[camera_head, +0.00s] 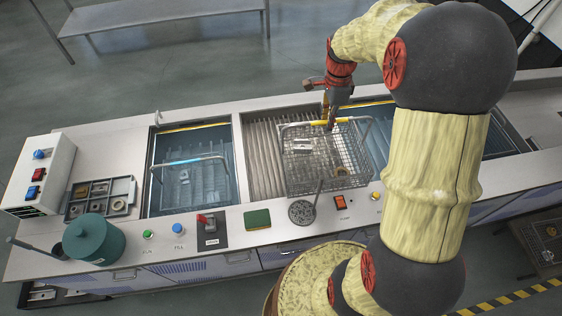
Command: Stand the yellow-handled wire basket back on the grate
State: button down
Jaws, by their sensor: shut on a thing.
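The wire basket (318,178) hangs or stands over the ribbed grate (262,150) in the middle bay of the counter. A small metal block and ring-like parts lie inside it. Its yellow handle grip (317,123) is at the top of the far side. My gripper (331,124) comes down from above and is shut on this grip. The basket looks roughly level, and its near side overlaps the front edge of the bay. I cannot tell whether its bottom touches the grate.
Left of the grate is a liquid-filled tank (158,200) with a blue-handled basket (183,161). Another tank (376,145) is partly hidden behind my arm. A round perforated lid (301,212), a green pad (257,219) and switches line the front edge. A teal pot (93,240) stands left.

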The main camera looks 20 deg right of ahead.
jog(key=shift+w+a, duration=0.2)
jog(key=shift+a, duration=0.1)
jog(key=w+a+f, duration=0.5)
jog(key=w+f, duration=0.7)
jog(key=f, duration=0.1)
jog(key=shift+w+p, duration=0.35)
jog(key=c, duration=2.1)
grip_release()
jog(key=shift+s, duration=0.1)
jog(key=shift+o, duration=0.9)
